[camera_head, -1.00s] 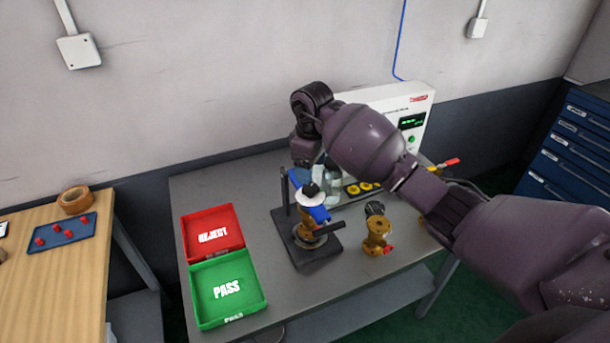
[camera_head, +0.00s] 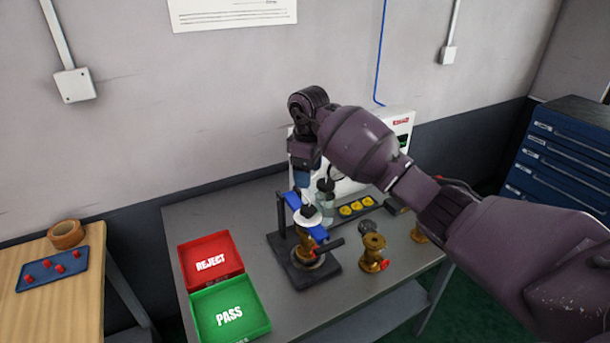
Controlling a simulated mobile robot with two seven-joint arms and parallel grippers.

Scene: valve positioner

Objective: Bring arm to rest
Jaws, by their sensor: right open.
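My right arm comes in from the right, and its wrist hangs over the test stand. My right gripper (camera_head: 306,216) points down with its blue fingers apart, one on each side of the white disc with a black top (camera_head: 308,222). Whether a finger touches the disc is too small to tell. The disc sits on a brass valve (camera_head: 305,246) standing upright in the dark stand (camera_head: 322,271). My left gripper is out of view.
A red REJECT tray (camera_head: 237,269) and a green PASS tray (camera_head: 262,331) lie empty at the table's left. Brass valves (camera_head: 372,254) stand right of the stand. A white instrument box (camera_head: 402,122) stands behind. A wooden bench (camera_head: 60,305) is at left, blue drawers (camera_head: 560,150) at right.

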